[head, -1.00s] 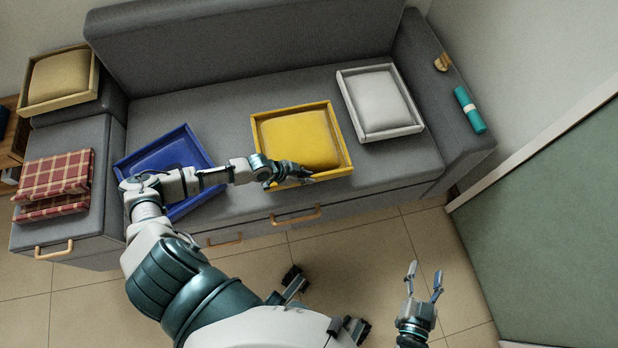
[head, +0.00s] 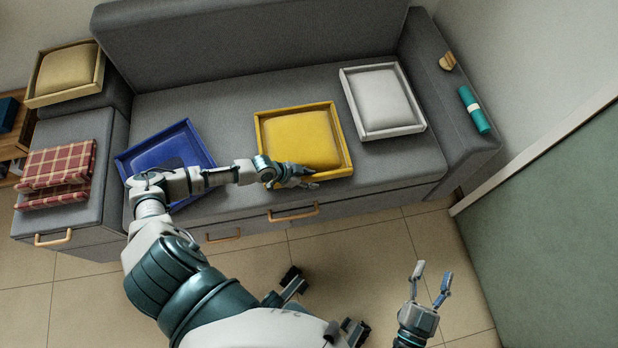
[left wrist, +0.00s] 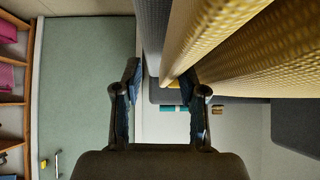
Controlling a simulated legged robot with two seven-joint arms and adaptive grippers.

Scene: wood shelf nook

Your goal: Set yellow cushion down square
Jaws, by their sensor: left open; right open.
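The yellow cushion (head: 302,139) lies in a yellow tray (head: 347,160) on the grey sofa seat, between the blue and white trays. The tray stands slightly turned against the sofa's front edge. My left gripper (head: 308,179) is open at the tray's front side, over its near wall; the hand hides part of the front left corner. My right gripper (head: 432,273) is open and empty above the floor, in front of the sofa.
A blue tray (head: 193,137) lies left, partly behind my left arm. A white tray (head: 397,131) with a pale cushion stands right. A tan cushion (head: 66,72) and red checked cushions (head: 58,168) sit far left. A teal roll (head: 474,110) lies on the armrest. Floor (head: 350,240) in front is clear.

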